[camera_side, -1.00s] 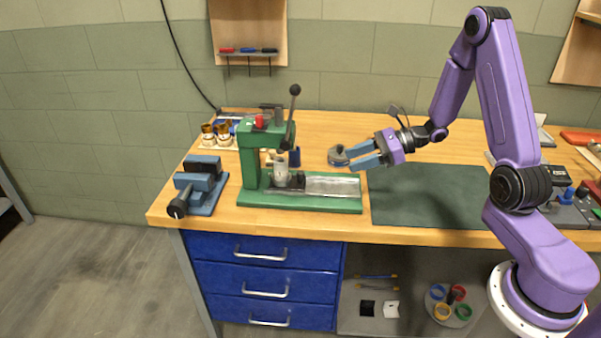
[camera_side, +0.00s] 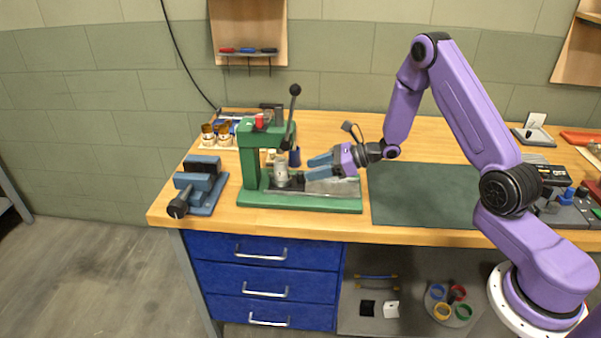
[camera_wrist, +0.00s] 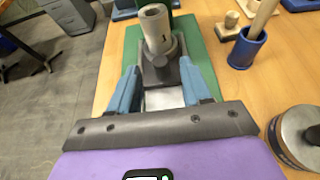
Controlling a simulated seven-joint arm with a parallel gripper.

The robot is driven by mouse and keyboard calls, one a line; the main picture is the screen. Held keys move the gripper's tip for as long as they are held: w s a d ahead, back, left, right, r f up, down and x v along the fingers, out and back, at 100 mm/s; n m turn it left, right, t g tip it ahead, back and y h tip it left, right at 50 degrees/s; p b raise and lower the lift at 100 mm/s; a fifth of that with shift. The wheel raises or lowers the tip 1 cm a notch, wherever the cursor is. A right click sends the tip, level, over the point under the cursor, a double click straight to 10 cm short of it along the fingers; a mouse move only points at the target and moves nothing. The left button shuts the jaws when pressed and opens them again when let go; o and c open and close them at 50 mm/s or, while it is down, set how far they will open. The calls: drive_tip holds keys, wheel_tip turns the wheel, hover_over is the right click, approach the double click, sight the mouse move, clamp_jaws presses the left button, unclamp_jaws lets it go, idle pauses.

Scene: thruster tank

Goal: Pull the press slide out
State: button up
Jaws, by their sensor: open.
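The green press (camera_side: 252,160) stands on the bench with its lever raised. Its slide (camera_side: 284,187) is a dark block under the press head, on a metal track (camera_side: 330,188) running right along the green base. A grey metal cylinder (camera_side: 281,170) stands upright on the slide. My gripper (camera_side: 313,166) is open and empty, above the track and just right of the cylinder. In the wrist view the slide (camera_wrist: 160,70) and the cylinder (camera_wrist: 155,30) lie ahead between my open blue fingers (camera_wrist: 158,85). I cannot tell whether either finger touches the slide.
A blue vise (camera_side: 201,185) is left of the press. A dark green mat (camera_side: 425,195) lies clear on the right. In the wrist view a blue cup (camera_wrist: 247,48) holding a wooden handle and a round metal-topped object (camera_wrist: 300,135) stand on the right side.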

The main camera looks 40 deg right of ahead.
sight(302, 172)
drive_tip(key=shift+x, duration=2.35)
